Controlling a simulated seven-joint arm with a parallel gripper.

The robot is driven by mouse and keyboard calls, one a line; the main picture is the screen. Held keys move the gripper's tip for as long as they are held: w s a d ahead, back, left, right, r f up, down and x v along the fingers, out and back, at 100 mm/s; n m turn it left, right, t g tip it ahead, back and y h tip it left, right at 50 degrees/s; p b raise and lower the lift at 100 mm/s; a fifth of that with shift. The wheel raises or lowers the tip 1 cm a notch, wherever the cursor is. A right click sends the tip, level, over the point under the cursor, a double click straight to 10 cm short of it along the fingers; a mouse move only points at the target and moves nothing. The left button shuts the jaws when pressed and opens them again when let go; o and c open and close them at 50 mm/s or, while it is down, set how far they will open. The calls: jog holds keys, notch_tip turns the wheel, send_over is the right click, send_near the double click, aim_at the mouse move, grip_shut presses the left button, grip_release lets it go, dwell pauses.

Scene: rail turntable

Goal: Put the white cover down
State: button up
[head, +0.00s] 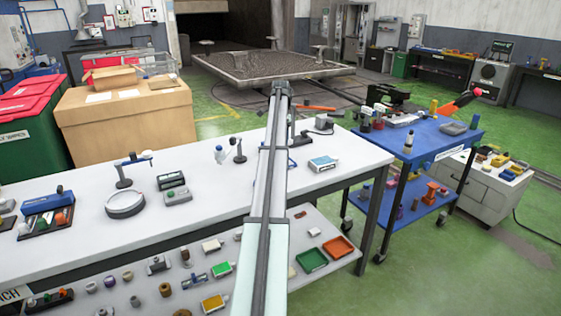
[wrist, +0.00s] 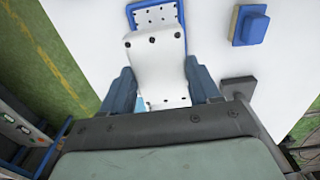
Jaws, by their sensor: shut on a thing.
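The white cover (wrist: 156,58) is a bent white plate with dark holes near its far edge. In the wrist view it sits between the two blue-grey fingers of my gripper (wrist: 162,86), which is shut on it. Just beyond it is a blue-framed part (wrist: 130,10) with a white face and several small dark holes. The cover overlaps its near side in the picture; I cannot tell whether they touch. In the head view my arm runs up the middle and hides most of the gripper, and I cannot make out the cover there.
A blue block (wrist: 251,26) is right of the cover in the wrist view. A blue cart (head: 425,140) stands right. Bare bench top surrounds the box.

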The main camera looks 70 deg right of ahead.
notch_tip(320, 180, down, 9)
jog(key=shift+f, duration=0.1)
dwell(0.4)
jog(key=shift+f, duration=0.1)
jog(key=o, duration=1.4)
notch_tip(320, 180, up, 12)
jog(key=shift+r, duration=0.15)
